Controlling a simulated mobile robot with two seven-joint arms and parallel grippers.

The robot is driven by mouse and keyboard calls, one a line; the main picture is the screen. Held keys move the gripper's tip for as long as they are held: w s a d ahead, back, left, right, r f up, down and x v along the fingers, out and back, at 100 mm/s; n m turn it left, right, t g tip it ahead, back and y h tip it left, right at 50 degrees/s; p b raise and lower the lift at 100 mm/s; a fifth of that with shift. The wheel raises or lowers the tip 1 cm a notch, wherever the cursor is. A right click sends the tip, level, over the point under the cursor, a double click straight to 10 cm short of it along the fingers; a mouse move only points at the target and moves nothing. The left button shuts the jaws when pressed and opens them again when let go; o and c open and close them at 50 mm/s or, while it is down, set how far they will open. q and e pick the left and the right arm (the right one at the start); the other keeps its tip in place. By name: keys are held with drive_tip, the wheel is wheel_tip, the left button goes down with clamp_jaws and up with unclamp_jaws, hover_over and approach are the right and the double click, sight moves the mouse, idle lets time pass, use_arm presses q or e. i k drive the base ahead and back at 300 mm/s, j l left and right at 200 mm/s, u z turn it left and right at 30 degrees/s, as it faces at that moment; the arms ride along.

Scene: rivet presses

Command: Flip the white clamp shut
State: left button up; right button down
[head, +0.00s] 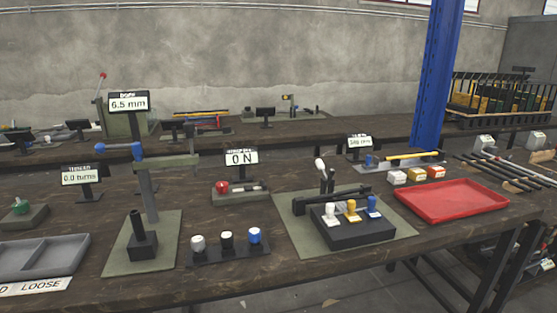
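A black block (352,234) sits on a green-grey mat at the right centre of the bench. Three small upright pieces stand in a row on it: a white one (331,211) at the left, a yellow one (351,208) in the middle and a blue one (372,204) at the right. The white one looks like the white clamp; whether it is open or shut is too small to tell. Just behind it, a dark lever with a white tip (320,164) stands upright near a dark bar (338,196). Neither of my grippers is in view.
A red tray (452,201) lies to the right of the mat. A tall press (146,185) with a blue handle stands further left. A blue column (436,75) rises behind.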

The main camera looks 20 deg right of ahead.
sight(319, 162)
drive_tip(key=l+u, duration=0.15)
drive_tip(key=l, duration=0.4)
drive_tip(key=k+l+u, duration=0.15)
drive_tip(key=l, duration=0.35)
drive_tip(key=l+u, duration=0.15)
drive_tip(key=l, duration=0.4)
drive_tip(key=k+l+u, duration=0.15)
drive_tip(key=l, duration=0.3)
drive_tip(key=k+l, duration=0.1)
drive_tip(key=l, duration=0.25)
drive_tip(key=k+l, duration=0.1)
drive_tip(key=l, duration=0.25)
drive_tip(key=k+l, duration=0.1)
drive_tip(key=l, duration=0.25)
